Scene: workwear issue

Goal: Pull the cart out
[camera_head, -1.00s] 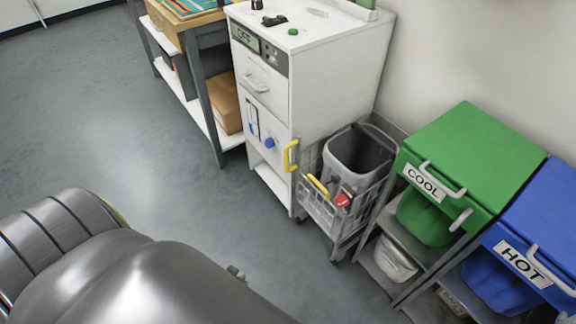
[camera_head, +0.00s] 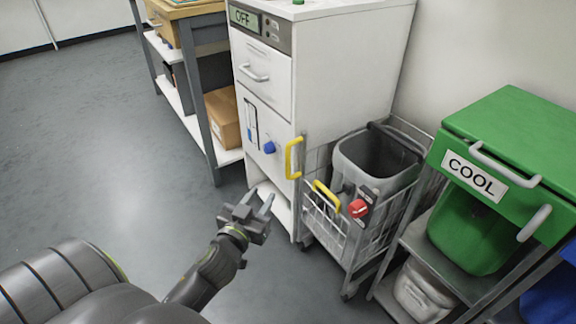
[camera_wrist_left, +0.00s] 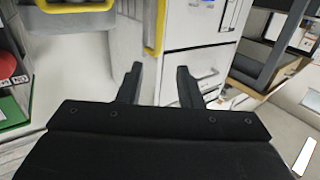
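The cart (camera_head: 329,232) is a wire-sided frame on castors, standing between the white cabinet and the green-lidded unit. It holds a grey bin (camera_head: 365,170) and has a yellow handle (camera_head: 327,196) on its front and a red knob (camera_head: 358,208) beside it. My left gripper (camera_head: 258,203) is open and empty, in front of the cabinet, left of the cart handle and apart from it. In the left wrist view its two fingers (camera_wrist_left: 158,86) stand apart with nothing between them. My right gripper is not in view.
The white cabinet (camera_head: 345,65) has its own yellow handle (camera_head: 293,158) close to the cart, and a blue knob (camera_head: 269,147). The green COOL lid (camera_head: 520,130) and its shelf flank the cart's right. A shelf rack (camera_head: 205,110) stands left. The floor (camera_head: 110,140) at left is clear.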

